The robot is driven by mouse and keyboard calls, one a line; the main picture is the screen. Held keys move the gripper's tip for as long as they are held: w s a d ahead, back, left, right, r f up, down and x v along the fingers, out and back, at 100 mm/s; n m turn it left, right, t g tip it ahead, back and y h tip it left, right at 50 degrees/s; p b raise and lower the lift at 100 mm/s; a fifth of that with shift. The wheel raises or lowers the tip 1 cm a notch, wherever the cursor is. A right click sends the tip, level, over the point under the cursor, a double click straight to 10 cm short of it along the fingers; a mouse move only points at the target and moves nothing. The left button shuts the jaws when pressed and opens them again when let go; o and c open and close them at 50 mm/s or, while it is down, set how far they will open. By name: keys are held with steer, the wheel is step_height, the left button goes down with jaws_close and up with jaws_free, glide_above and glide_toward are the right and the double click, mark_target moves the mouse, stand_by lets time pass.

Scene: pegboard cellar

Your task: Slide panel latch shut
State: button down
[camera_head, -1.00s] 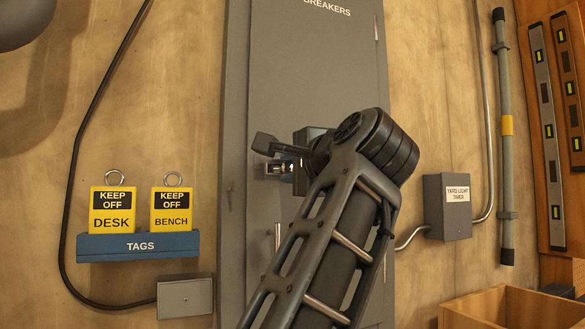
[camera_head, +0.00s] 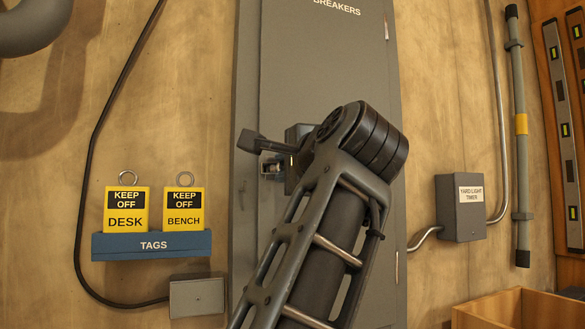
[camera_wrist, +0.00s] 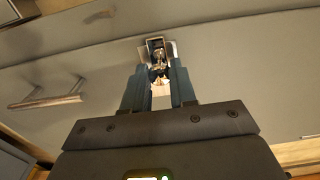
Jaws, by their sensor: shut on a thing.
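The grey breaker panel (camera_head: 320,60) stands upright on the wall, and my arm crosses in front of its middle. The small metal panel latch (camera_head: 270,167) shows at the panel's left side, partly hidden by my gripper. In the wrist view the latch (camera_wrist: 157,55) sits straight ahead, with a bright metal and brass-coloured part between my fingertips. My gripper (camera_wrist: 160,80) is shut on the latch, its two fingers either side of that part. In the head view my gripper (camera_head: 272,152) is seen from behind and its fingertips are mostly hidden.
A bar handle (camera_wrist: 48,98) stands out from the panel in the wrist view. Left of the panel are a blue tag holder (camera_head: 150,245) with two yellow tags and a small grey box (camera_head: 197,297). Right are the yard light timer box (camera_head: 460,208) and a wooden crate (camera_head: 520,308).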

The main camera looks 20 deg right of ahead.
steer(key=c, duration=0.9)
jaws_free()
steer(key=shift+a, duration=0.2)
steer(key=shift+s, duration=0.1)
steer(key=s+b, duration=0.2)
steer(key=s, duration=0.5)
steer(key=shift+s, duration=0.3)
steer(key=shift+f, duration=0.1)
